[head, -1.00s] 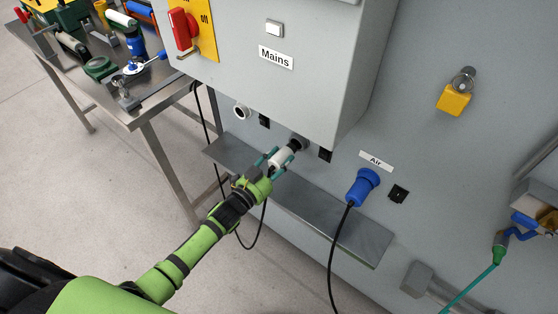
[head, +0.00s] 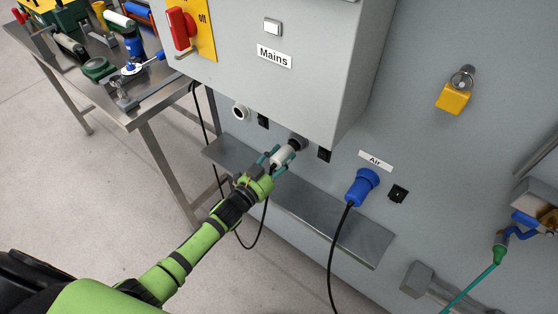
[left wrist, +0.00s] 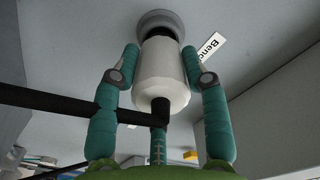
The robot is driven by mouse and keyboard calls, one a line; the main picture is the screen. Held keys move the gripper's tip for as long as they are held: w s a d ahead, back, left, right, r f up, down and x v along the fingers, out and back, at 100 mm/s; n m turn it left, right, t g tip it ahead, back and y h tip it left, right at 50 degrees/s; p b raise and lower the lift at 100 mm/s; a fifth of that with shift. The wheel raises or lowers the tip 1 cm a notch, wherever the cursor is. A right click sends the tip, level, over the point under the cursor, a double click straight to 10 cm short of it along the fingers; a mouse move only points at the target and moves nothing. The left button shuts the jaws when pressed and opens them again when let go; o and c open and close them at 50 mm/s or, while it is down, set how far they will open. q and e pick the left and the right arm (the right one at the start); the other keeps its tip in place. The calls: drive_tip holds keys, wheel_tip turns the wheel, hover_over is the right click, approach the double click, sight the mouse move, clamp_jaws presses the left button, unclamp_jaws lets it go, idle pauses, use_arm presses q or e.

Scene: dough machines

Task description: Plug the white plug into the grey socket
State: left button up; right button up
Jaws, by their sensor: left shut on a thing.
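The white plug (head: 284,156) is between the teal fingers of my left gripper (head: 280,152), which is shut on it below the Mains box. A black cable hangs from the plug. The grey socket (head: 298,144), with a dark middle, is just beyond the plug's front end. In the left wrist view the plug (left wrist: 160,82) lies between both fingers, lined up with the round grey socket rim (left wrist: 148,19). A dark part shows between plug and rim; I cannot tell how far it goes in. My right gripper is not in view.
The Mains box (head: 270,90) hangs close above the gripper. A metal ledge (head: 330,230) runs below. A blue plug (head: 362,187) with a black cable is at the right, under the Air label. A cluttered steel table (head: 140,105) stands further left.

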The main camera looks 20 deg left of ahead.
use_arm(q)
drive_tip(key=shift+b+x, duration=0.55)
drive_tip(key=shift+x, duration=0.6)
drive_tip(key=shift+r, duration=0.1)
drive_tip(key=o, duration=1.4)
drive_tip(key=shift+c, duration=0.2)
drive_tip(key=shift+o, duration=1.2)
drive_tip(key=shift+s+a, duration=0.15)
drive_tip(key=shift+s, duration=0.2)
drive_tip(key=shift+p+v, duration=1.2)
drive_tip(key=shift+v, duration=0.7)
